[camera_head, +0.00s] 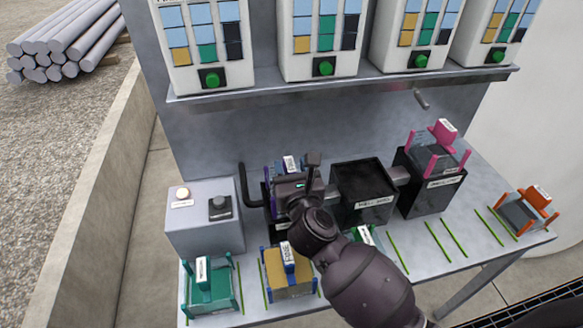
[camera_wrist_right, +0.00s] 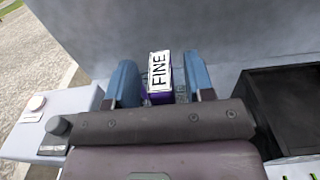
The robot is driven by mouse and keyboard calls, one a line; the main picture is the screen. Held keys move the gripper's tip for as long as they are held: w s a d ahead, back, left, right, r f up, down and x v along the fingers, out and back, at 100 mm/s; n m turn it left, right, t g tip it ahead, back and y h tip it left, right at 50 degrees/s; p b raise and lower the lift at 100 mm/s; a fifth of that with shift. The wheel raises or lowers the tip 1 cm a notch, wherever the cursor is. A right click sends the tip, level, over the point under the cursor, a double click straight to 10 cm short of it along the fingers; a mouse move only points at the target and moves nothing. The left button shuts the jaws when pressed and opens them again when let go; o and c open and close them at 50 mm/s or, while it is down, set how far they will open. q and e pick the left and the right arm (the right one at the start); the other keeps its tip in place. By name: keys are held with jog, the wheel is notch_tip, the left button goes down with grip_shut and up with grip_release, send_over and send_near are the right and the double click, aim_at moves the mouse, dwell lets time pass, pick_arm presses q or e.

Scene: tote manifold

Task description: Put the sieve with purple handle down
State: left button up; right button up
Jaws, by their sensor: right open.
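The sieve with the purple handle (camera_head: 268,178) is at the left of the row of black boxes, mostly hidden behind my right gripper in the head view. In the right wrist view its purple handle (camera_wrist_right: 160,98) has a white label reading FINE and stands upright between my two fingers. My right gripper (camera_head: 293,168) is open, with one finger on each side of the handle; it also shows in the right wrist view (camera_wrist_right: 161,80). What lies under the sieve is mostly hidden. My left gripper is not in view.
A black open box (camera_head: 363,178) stands right of the gripper. A pink-handled sieve (camera_head: 438,158) sits on another black box. A grey control box (camera_head: 203,222) is at left. Green-lined slots (camera_head: 430,240) are empty.

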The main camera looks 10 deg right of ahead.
jog(key=shift+s, duration=0.35)
jog(key=s, duration=1.1)
jog(key=shift+s+b, duration=0.2)
jog(key=shift+b, duration=0.15)
